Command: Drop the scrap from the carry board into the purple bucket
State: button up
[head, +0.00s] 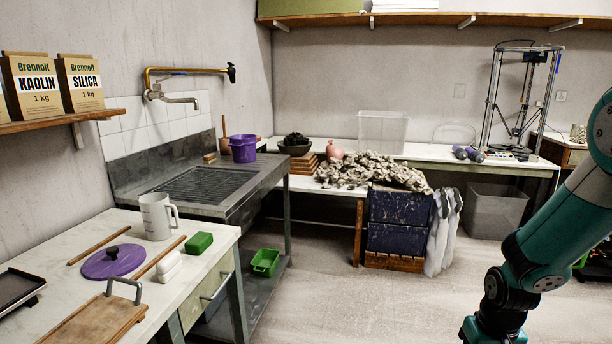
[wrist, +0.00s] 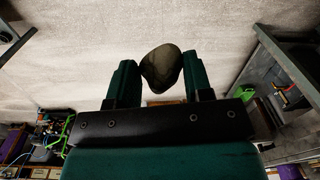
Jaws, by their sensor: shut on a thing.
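My gripper (wrist: 160,78) is shut on a dark grey-brown rounded lump, the scrap (wrist: 161,66), seen between the two teal fingers in the wrist view. Pale floor shows behind it. In the head view my arm runs down the right side, and the gripper is out of the frame. The purple bucket (head: 243,149) stands upright on the back corner of the grey sink unit; its inside is mostly hidden. A wooden board with a grey metal handle, apparently the carry board (head: 92,325), lies bare on the front-left worktop, partly cut off by the frame.
A green tub (head: 265,262) sits low under the sink. The middle floor is clear.

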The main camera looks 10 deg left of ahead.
aim_at(242, 159)
jog(key=u, duration=0.75)
jog(key=i, duration=0.35)
